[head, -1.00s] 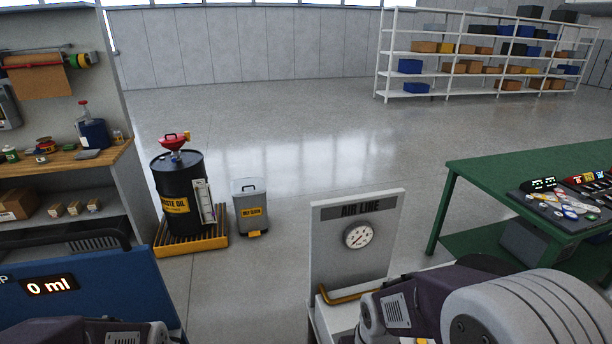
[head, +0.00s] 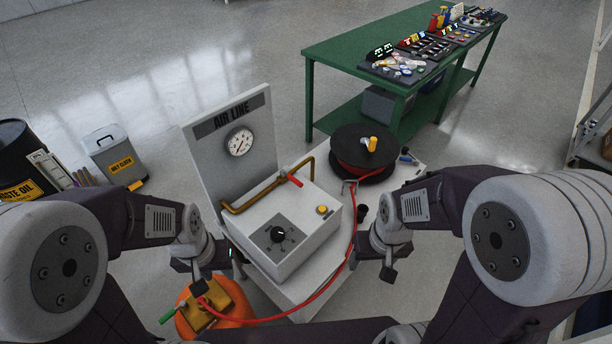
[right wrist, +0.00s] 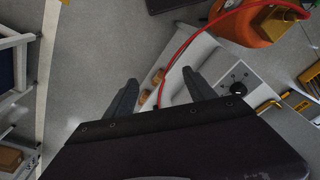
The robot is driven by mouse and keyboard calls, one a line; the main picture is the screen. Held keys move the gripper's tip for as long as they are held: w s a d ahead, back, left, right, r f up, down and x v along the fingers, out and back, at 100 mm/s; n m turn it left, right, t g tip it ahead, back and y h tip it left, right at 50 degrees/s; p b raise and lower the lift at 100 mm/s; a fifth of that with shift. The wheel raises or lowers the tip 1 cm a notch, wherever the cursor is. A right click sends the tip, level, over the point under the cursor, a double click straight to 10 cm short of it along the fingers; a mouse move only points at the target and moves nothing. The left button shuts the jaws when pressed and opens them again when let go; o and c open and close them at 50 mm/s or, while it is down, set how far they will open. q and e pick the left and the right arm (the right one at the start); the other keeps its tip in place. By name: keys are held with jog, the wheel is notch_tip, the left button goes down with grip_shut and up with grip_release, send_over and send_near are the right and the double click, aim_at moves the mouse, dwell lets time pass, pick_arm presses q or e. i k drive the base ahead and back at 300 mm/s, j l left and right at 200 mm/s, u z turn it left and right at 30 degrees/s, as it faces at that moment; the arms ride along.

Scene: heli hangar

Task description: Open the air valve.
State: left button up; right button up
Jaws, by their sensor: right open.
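The air line stand has an upright grey panel (head: 198,150) with a round gauge (head: 239,142) in the head view. A brass pipe (head: 245,203) runs along its base to a valve with a red lever (head: 293,180). The white box (head: 310,232) in front carries a black knob (head: 278,233) and a yellow button (head: 322,210). My left gripper (head: 200,272) is low at the box's left side; its jaw opening is unclear. My right gripper (head: 378,270) is right of the box, apart from the lever. In the right wrist view its fingers (right wrist: 157,92) are spread and empty.
A red hose (head: 335,275) curves in front of the box from a yellow block (head: 222,297) on an orange tank (head: 240,310). A black reel (head: 363,153) stands right of the valve. A green bench (head: 335,48) is behind; a grey bin (head: 115,152) is left.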

aim_at(283, 174)
jog(key=l+u, duration=0.2)
jog(key=u, duration=0.2)
jog(key=i+l+u, duration=0.1)
jog(key=l+u, duration=0.15)
jog(key=u, duration=0.2)
jog(key=l+u, duration=0.2)
jog(key=u, duration=0.2)
